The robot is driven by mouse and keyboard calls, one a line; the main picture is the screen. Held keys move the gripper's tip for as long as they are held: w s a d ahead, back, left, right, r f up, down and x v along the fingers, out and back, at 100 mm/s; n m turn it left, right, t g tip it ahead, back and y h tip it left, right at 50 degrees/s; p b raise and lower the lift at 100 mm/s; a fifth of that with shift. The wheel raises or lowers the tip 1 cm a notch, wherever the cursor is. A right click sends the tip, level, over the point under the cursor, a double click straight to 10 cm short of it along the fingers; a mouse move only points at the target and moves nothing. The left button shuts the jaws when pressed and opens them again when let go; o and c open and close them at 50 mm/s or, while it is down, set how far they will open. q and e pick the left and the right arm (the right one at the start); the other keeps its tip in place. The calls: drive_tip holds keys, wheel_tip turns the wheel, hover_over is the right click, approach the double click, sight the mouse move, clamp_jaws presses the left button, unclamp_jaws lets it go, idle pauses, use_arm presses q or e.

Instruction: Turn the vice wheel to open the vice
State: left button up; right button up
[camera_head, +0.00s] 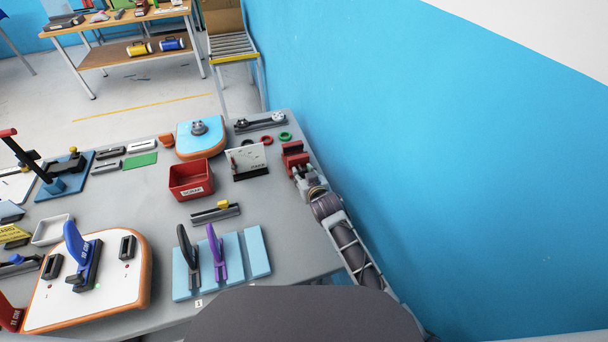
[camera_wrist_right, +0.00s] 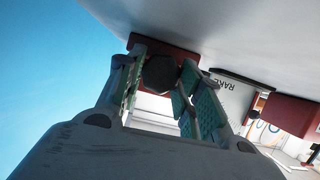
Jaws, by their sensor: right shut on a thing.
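The red vice (camera_head: 294,155) stands at the right edge of the grey table, near the blue wall. My right gripper (camera_head: 306,178) reaches it from the front, at its near end. In the right wrist view the dark, many-sided vice wheel (camera_wrist_right: 159,73) sits between the fingers of my right gripper (camera_wrist_right: 160,92), which is shut on it. The vice's red body (camera_wrist_right: 182,54) shows just behind the wheel. In the head view my gripper hides the wheel. How far the vice jaws are apart is too small to tell. My left gripper is not in view.
A white panel on a dark base (camera_head: 248,162) and a red scrap bin (camera_head: 191,181) stand left of the vice. Red and green rings (camera_head: 285,136) lie behind it. The blue wall (camera_head: 450,180) runs close along the right side.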

drive_tip(key=shift+a+n+h, duration=0.1)
drive_tip(key=shift+n+h, duration=0.5)
drive_tip(key=shift+n, duration=0.3)
drive_tip(key=o, duration=1)
drive_tip(key=shift+r, duration=0.1)
drive_tip(key=shift+r, duration=4.9)
drive_tip(key=shift+f, duration=0.1)
